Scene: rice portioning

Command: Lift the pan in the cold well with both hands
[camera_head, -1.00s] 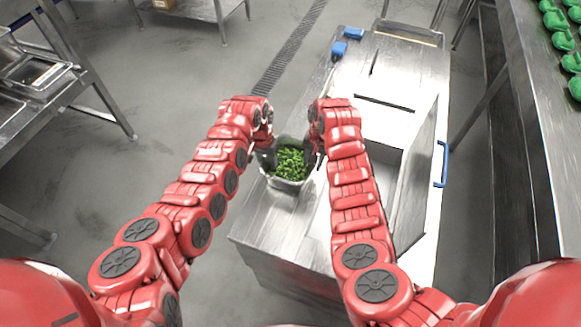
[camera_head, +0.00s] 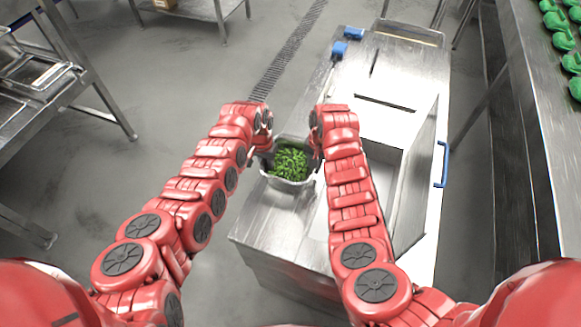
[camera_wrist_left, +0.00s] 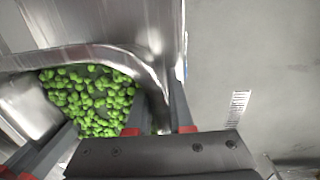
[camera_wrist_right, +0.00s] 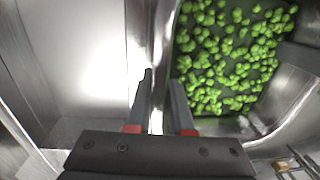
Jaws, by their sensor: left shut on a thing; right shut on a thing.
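A small metal pan (camera_head: 287,184) filled with green pieces (camera_head: 289,161) is at the left side of the steel counter, between my two grippers. My left gripper (camera_head: 262,157) is shut on the pan's left rim, and the left wrist view shows its fingers on either side of that rim (camera_wrist_left: 150,75). My right gripper (camera_head: 319,155) is shut on the opposite rim, which the right wrist view also shows between the fingers (camera_wrist_right: 160,95). The pan looks upright. The part of the well beneath it is hidden.
The steel counter (camera_head: 400,70) has an open compartment (camera_head: 384,160) right of the pan, partly behind my right arm. Blue-handled items (camera_head: 339,48) lie at its far left edge. Another counter with green things (camera_head: 560,40) stands right.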

